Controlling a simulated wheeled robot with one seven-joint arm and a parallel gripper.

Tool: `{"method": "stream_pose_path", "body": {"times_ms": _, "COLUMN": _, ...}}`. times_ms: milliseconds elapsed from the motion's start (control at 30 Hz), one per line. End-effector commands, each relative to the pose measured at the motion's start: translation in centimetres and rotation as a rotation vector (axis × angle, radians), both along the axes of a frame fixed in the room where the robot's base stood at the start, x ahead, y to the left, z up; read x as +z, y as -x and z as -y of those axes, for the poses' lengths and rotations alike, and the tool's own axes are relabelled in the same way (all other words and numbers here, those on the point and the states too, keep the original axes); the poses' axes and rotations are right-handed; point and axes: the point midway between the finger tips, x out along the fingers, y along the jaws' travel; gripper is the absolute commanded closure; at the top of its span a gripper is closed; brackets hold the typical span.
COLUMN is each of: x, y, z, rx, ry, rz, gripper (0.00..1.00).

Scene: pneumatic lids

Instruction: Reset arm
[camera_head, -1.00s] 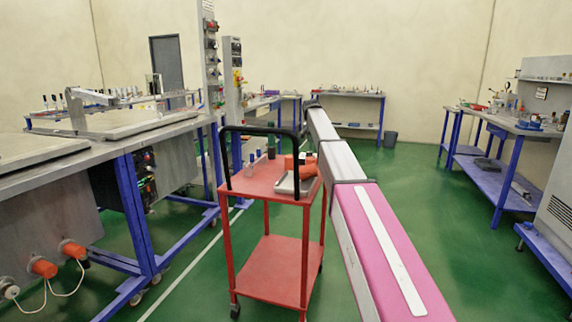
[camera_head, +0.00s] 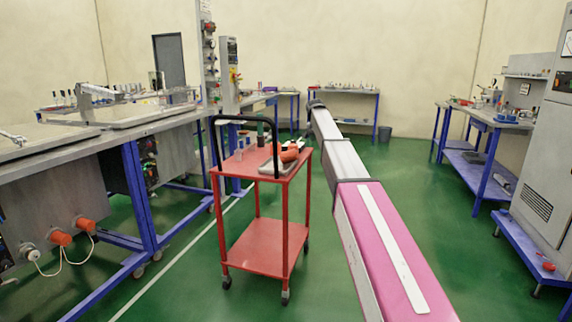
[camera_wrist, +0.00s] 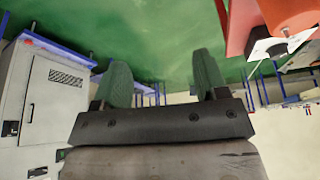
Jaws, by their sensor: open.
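My gripper (camera_wrist: 161,85) shows in the wrist view with its two green fingers spread apart. It is open, and only green floor and blurred room show between the fingers. In the head view my pink and grey arm reaches forward past the right side of the red cart, and my gripper cannot be made out at its far end. The red cart (camera_head: 262,255) stands just left of my arm, with a gap to the arm's front part.
The cart's top holds a grey tray (camera_head: 277,168) with an orange-red item and several small bottles. A workbench (camera_head: 110,135) runs along the left. A grey cabinet (camera_head: 543,170) stands at the right, also in the wrist view (camera_wrist: 50,110). Green floor (camera_head: 450,270) is clear right of my arm.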

Motion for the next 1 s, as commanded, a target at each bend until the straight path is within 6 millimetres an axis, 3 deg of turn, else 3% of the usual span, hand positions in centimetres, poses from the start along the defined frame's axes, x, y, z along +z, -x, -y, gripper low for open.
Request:
{"method": "stream_pose_path", "body": {"times_ms": 333, "x": -5.6, "y": 4.2, "z": 0.4, "rx": 0.052, "ry": -0.003, "rz": -0.040, "gripper": 0.33}}
{"method": "stream_pose_path", "body": {"times_ms": 567, "x": -11.6, "y": 9.3, "z": 0.9, "rx": 0.114, "ry": -0.005, "rz": -0.087, "gripper": 0.33}}
{"method": "stream_pose_path", "body": {"times_ms": 667, "x": -15.4, "y": 13.1, "z": 1.2, "rx": 0.156, "ry": -0.011, "rz": -0.117, "gripper": 0.33}}
{"method": "stream_pose_path", "body": {"times_ms": 800, "x": -21.5, "y": 20.1, "z": 1.6, "rx": 0.229, "ry": -0.022, "rz": -0.170, "gripper": 0.33}}
{"method": "stream_pose_path", "body": {"times_ms": 1000, "x": -29.0, "y": 30.8, "z": 2.2, "rx": 0.339, "ry": -0.043, "rz": -0.243, "gripper": 0.33}}
